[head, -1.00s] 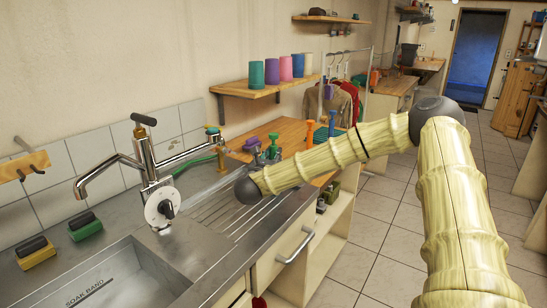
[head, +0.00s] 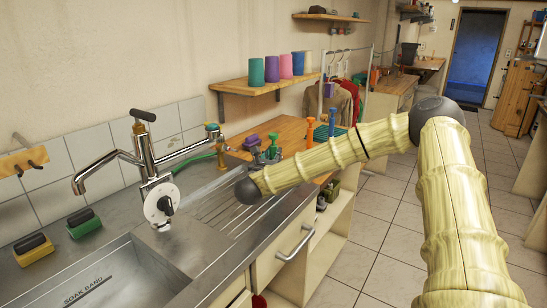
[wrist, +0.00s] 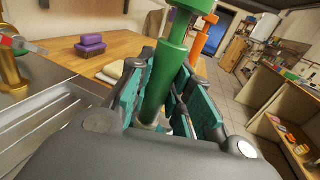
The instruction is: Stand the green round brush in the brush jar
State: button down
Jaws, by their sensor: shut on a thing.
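The green round brush (wrist: 163,85) is between the teal-padded fingers of my gripper (wrist: 155,108), which is shut on its handle. The brush is roughly upright, leaning a little right at the top in the wrist view, where its upper end is cut off. In the head view the green brush (head: 273,139) shows above my gripper (head: 266,157), over the near end of the wooden counter. My arm hides part of the area beside it. I cannot clearly make out the brush jar; several coloured cups (head: 271,68) stand on the wall shelf.
An orange upright object (head: 310,136) stands on the wooden counter right of my gripper, with a blue one (head: 332,118) behind. A purple block (wrist: 90,42) lies on the counter at left. The tap (head: 150,170) and sink (head: 95,285) lie left. Floor is clear at right.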

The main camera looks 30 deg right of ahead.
jog(key=shift+f+b, duration=0.35)
dwell(0.3)
jog(key=c, duration=1.2)
grip_release()
jog(key=v, duration=1.2)
